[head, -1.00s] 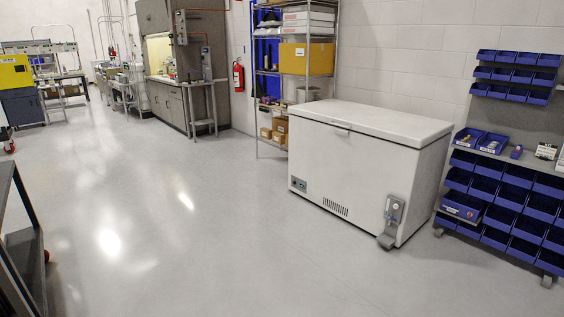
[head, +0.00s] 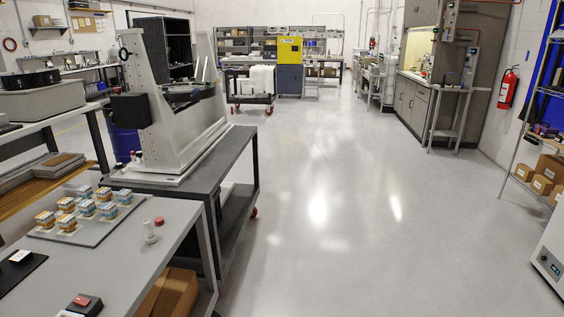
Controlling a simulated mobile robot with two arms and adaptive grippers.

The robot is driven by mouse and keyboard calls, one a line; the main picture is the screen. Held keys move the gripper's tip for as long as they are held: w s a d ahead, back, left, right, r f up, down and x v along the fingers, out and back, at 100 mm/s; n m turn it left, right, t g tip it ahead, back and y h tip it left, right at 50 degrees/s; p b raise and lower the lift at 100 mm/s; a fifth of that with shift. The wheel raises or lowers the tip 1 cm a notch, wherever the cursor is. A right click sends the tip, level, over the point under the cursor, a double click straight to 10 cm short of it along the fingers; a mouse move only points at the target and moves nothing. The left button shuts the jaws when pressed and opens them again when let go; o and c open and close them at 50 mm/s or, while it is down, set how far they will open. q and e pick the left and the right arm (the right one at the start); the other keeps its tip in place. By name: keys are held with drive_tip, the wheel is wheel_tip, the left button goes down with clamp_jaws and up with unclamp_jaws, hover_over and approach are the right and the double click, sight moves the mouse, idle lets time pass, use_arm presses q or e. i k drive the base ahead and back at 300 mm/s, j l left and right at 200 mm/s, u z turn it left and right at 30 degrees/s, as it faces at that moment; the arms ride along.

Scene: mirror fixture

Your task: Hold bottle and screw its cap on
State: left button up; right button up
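Neither of my grippers is in view.
The grey table (head: 120,262) also bears a tray (head: 60,238) of several small blocks and a dark box with a red top (head: 82,302). Behind it, a dark cart (head: 232,205) carries a large grey fixture (head: 165,95). The floor (head: 350,220) to the right is open.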

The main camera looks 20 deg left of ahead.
sight(149, 230)
drive_tip(key=i+j+u, duration=0.15)
drive_tip(key=i+u, duration=0.75)
drive_tip(key=i+l+u, duration=0.15)
drive_tip(key=i+u, duration=0.2)
drive_tip(key=u, duration=0.15)
drive_tip(key=i+l+u, duration=0.3)
drive_tip(key=u, duration=0.15)
drive_tip(key=i+l, duration=0.05)
